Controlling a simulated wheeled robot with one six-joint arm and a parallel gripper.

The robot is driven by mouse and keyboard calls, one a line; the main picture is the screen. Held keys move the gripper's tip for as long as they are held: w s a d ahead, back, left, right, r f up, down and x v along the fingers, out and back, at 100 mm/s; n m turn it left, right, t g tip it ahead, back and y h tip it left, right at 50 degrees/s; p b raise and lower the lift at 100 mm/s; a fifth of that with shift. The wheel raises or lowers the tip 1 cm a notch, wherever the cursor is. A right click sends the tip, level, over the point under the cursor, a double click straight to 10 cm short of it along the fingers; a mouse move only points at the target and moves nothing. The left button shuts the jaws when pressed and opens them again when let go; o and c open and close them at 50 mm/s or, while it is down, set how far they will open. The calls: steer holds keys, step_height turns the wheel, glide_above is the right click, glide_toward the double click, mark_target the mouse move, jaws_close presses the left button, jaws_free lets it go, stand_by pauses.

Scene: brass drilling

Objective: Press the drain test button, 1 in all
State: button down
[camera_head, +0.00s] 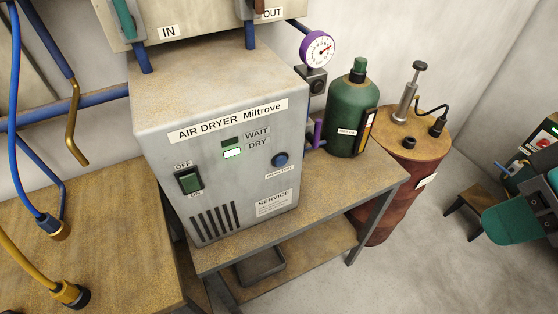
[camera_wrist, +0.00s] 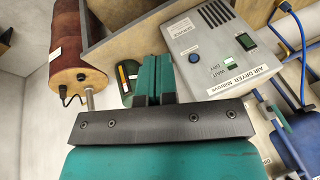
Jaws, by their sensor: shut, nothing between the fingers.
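The air dryer (camera_head: 215,140) is a grey box on a bench. A round blue button (camera_head: 280,160) sits at the right of its front, above a small label too blurred to read fully. In the wrist view the dryer (camera_wrist: 225,35) appears turned over, with the blue button (camera_wrist: 194,58) near its left edge. My gripper (camera_wrist: 159,60) is shut and empty, its two teal fingers close together. The fingertips show left of the button in that view, apart from it. The button's face is uncovered in both views.
A green bottle (camera_head: 352,112) and a purple-rimmed gauge (camera_head: 317,49) stand right of the dryer. A rusty drum (camera_head: 385,190) with a pump is farther right. The OFF/ON switch (camera_head: 188,180) and lit DRY lamp (camera_head: 233,153) share the front panel. Blue and yellow hoses hang at left.

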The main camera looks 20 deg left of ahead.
mark_target(281, 161)
steer(key=w+a+f+n+t+y, duration=0.1)
steer(key=a+f+n, duration=0.3)
steer(key=a+f, duration=0.5)
steer(key=w+a+f+n+t+y+p, duration=0.1)
steer(key=w+a+f+n+t+y, duration=0.1)
steer(key=a+f, duration=0.7)
steer(key=w+a+n+y, duration=0.1)
steer(key=w+n, duration=0.1)
steer(key=n, duration=0.1)
steer(key=shift+a+n, duration=0.3)
steer(key=shift+w+a, duration=0.1)
steer(key=shift+w, duration=0.05)
steer(key=w+a+p, duration=0.1)
steer(key=w+a, duration=0.4)
steer(key=a, duration=0.1)
steer(key=shift+w+a+p, duration=0.25)
steer(key=shift+w+p, duration=0.05)
steer(key=shift+p, duration=0.1)
steer(key=shift+a, duration=0.1)
stand_by(0.4)
steer(key=shift+w+a, duration=0.2)
steer(key=shift+w, duration=0.05)
